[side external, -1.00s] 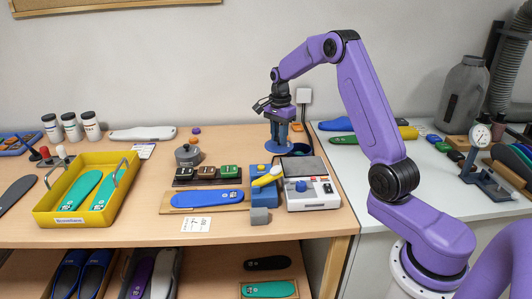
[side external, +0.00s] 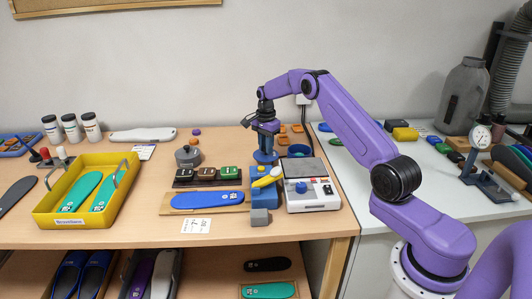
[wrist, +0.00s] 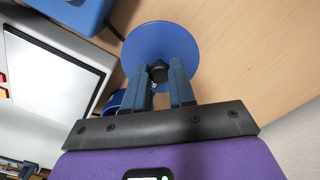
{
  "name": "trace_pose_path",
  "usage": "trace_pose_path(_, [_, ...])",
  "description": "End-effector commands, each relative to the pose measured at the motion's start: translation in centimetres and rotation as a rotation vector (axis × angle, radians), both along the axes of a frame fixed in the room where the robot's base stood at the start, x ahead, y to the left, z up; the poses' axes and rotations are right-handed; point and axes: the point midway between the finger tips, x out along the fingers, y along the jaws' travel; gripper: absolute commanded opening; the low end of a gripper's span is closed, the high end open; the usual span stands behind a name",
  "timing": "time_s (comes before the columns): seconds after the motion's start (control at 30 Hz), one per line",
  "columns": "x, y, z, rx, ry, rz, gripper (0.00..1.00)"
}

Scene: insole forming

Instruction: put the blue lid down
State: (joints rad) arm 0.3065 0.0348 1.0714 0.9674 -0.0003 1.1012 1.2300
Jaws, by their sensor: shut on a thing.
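The blue lid (wrist: 158,45) is a round disc with a dark knob (wrist: 158,72) in the wrist view. My gripper (wrist: 168,72) is shut on the knob, one blue finger on each side. In the side view, my gripper (side external: 265,148) points down, with the lid (side external: 265,158) low under it, just behind the blue press with the yellow handle. I cannot tell whether the lid touches the table. A round dark-blue container (side external: 300,151) stands to the right of the lid, and part of it shows in the wrist view (wrist: 114,103).
The blue press (side external: 263,196) and a white control box (side external: 312,196) stand in front of my gripper. Bare table (side external: 228,145) lies between the pot and the lid.

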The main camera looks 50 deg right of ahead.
Motion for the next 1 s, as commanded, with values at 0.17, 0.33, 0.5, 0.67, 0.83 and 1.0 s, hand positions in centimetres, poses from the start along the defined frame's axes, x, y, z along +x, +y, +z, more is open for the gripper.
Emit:
trace_pose_path(0.17, [-0.1, 0.0, -2.5, 0.001, 0.003, 0.0, 0.0])
trace_pose_path(0.33, [-0.1, 0.0, -2.8, 0.0, 0.001, 0.0, 0.0])
trace_pose_path(0.5, [-0.1, 0.0, -2.9, 0.001, 0.002, 0.0, 0.0])
trace_pose_path(0.67, [-0.1, 0.0, -3.1, 0.0, 0.001, 0.0, 0.5])
trace_pose_path(0.83, [-0.1, 0.0, -3.1, 0.0, 0.001, 0.0, 0.5])
trace_pose_path(1.0, [-0.1, 0.0, -2.9, 0.0, 0.001, 0.0, 0.5])
